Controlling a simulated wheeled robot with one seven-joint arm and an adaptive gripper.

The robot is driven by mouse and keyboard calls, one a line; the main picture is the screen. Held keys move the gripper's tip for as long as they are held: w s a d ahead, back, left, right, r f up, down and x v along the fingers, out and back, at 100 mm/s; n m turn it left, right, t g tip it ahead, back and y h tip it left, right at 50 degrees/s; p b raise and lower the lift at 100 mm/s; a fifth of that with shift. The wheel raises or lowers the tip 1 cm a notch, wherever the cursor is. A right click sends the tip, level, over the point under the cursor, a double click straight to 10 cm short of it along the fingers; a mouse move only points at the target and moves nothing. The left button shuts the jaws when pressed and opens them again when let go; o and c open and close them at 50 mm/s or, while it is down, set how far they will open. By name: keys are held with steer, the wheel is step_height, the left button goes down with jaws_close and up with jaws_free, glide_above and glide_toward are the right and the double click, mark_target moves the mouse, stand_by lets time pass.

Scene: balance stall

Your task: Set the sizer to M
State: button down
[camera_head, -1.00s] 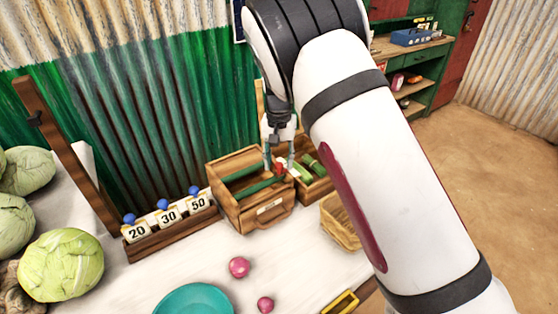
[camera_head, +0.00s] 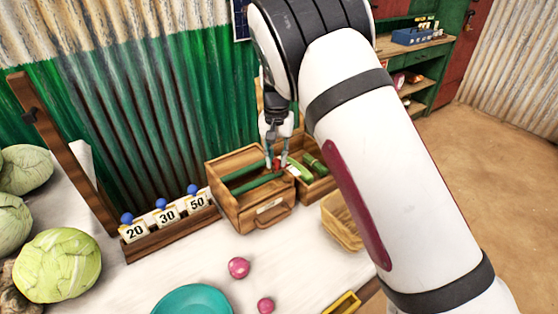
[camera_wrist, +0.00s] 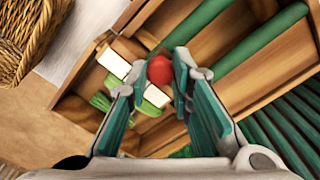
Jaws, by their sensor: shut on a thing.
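The sizer looks to be the wooden box (camera_head: 228,212) with green bars across its open top and a handle on its front. It stands against the back of the white table. A red knob (camera_wrist: 160,68) is at its right side, beside small white plates (camera_wrist: 113,63) whose letters I cannot read. My gripper (camera_head: 277,163) points down over this right side. In the wrist view, its fingertips (camera_wrist: 156,75) are closed on the red knob. The knob is mostly hidden by the fingers in the head view.
A wooden bin (camera_head: 318,184) with green vegetables adjoins the box on the right. A wicker basket (camera_head: 341,226) stands in front of it. Number tags in a wooden rack (camera_head: 172,240) are at left. Pink balls (camera_head: 239,267) and a teal dish (camera_head: 193,300) lie in front.

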steer(key=c, duration=1.4)
jaws_free()
step_height(320, 180, up, 12)
steer(key=shift+a, duration=0.1)
